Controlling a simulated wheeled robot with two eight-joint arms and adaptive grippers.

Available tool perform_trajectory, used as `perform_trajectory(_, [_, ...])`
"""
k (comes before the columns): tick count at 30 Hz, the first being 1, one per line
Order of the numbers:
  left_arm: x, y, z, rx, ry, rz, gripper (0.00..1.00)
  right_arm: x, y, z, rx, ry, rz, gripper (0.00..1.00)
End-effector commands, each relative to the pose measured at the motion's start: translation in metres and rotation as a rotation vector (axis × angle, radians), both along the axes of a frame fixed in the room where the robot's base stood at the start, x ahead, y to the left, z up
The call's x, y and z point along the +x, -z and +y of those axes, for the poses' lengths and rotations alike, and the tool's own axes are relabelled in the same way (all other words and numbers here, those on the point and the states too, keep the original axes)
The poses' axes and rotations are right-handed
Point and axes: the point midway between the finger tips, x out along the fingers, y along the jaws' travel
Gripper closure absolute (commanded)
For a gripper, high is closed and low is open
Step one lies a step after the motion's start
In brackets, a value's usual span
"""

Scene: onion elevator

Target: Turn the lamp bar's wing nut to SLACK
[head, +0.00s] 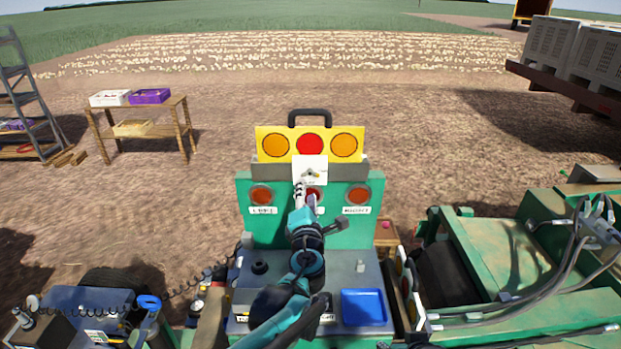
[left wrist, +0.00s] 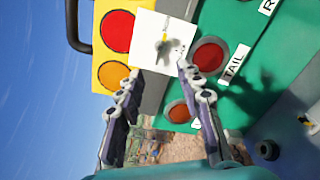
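The lamp bar is a yellow board (head: 274,136) with an orange, a red and an orange lamp and a black handle on top. It stands on a green panel (head: 248,222). A white plate (head: 317,163) is on its middle front, and the small wing nut (head: 310,174) sits on it. The left wrist view shows the plate (left wrist: 151,31) and the metallic wing nut (left wrist: 174,46) closer; the plate's lettering is too small to read. My left gripper (left wrist: 157,72) is open and empty, its fingers apart just short of the plate. My right gripper is not in view.
Red lamps sit on the green panel below, labelled TAIL in the middle (left wrist: 235,63). A blue tray (head: 364,307) lies on the grey deck at right. Green machinery (head: 520,250) stands to the right. A wooden table with crates (head: 150,97) stands far left.

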Motion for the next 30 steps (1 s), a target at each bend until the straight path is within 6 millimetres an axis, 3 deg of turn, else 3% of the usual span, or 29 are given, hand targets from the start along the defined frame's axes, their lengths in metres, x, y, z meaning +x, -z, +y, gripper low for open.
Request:
perform_trajectory(4, [0.011, 0.0, -0.011, 0.105, 0.021, -0.015, 0.63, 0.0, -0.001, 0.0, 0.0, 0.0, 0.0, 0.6])
perform_trajectory(16, [0.071, -0.001, -0.01, 0.105, 0.02, -0.015, 0.63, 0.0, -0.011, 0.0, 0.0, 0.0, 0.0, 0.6])
perform_trajectory(28, [0.082, 0.0, -0.01, 0.103, 0.02, -0.015, 0.63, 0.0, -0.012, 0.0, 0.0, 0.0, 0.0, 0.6])
perform_trajectory(30, [0.082, 0.0, -0.01, 0.103, 0.02, -0.015, 0.79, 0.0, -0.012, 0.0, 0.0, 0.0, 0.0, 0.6])
